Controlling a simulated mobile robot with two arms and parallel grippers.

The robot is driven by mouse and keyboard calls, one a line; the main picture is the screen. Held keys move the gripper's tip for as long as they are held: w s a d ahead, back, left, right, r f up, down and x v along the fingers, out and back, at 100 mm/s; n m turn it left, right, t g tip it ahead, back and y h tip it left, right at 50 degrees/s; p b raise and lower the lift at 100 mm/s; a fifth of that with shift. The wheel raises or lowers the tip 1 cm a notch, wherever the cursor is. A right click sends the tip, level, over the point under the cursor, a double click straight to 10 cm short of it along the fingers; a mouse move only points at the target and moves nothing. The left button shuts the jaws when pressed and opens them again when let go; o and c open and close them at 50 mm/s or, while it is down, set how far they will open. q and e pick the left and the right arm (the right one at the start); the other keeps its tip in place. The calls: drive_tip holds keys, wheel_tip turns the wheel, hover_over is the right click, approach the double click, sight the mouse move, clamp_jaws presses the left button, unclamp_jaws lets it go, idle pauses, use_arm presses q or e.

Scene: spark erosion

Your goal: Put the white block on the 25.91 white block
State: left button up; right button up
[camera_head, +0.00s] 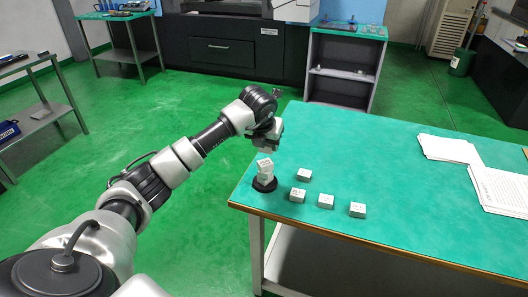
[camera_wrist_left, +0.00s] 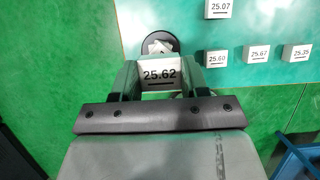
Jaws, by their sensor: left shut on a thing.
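My left gripper (camera_head: 267,143) is shut on a white block labelled 25.62 (camera_wrist_left: 159,74), with one finger on each side of it in the left wrist view. In the head view the gripper hangs above a small stack of white blocks (camera_head: 265,168) on a round black base (camera_head: 264,185). The stack also shows in the left wrist view (camera_wrist_left: 159,45), just beyond the held block and partly hidden by it. Its blocks look turned against each other. I cannot read 25.91 on any block. My right gripper is not in view.
Several loose white blocks lie right of the stack: 25.07 (camera_wrist_left: 217,8), 25.60 (camera_wrist_left: 217,58), 25.67 (camera_wrist_left: 258,53) and 25.35 (camera_wrist_left: 297,53). The stack stands near the left edge of the green table (camera_head: 390,170). Paper sheets (camera_head: 448,149) lie at the right.

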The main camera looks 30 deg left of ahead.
sight(264, 152)
use_arm(q)
drive_tip(key=shift+s+a+f, duration=0.1)
drive_tip(key=shift+a+f, duration=0.05)
drive_tip(key=shift+a, duration=0.1)
wheel_tip(264, 152, down, 4)
drive_tip(key=shift+r+p, duration=0.15)
drive_tip(key=shift+p, duration=0.25)
drive_tip(key=shift+f, duration=0.3)
drive_tip(key=o, duration=1)
drive_tip(key=shift+o, duration=0.2)
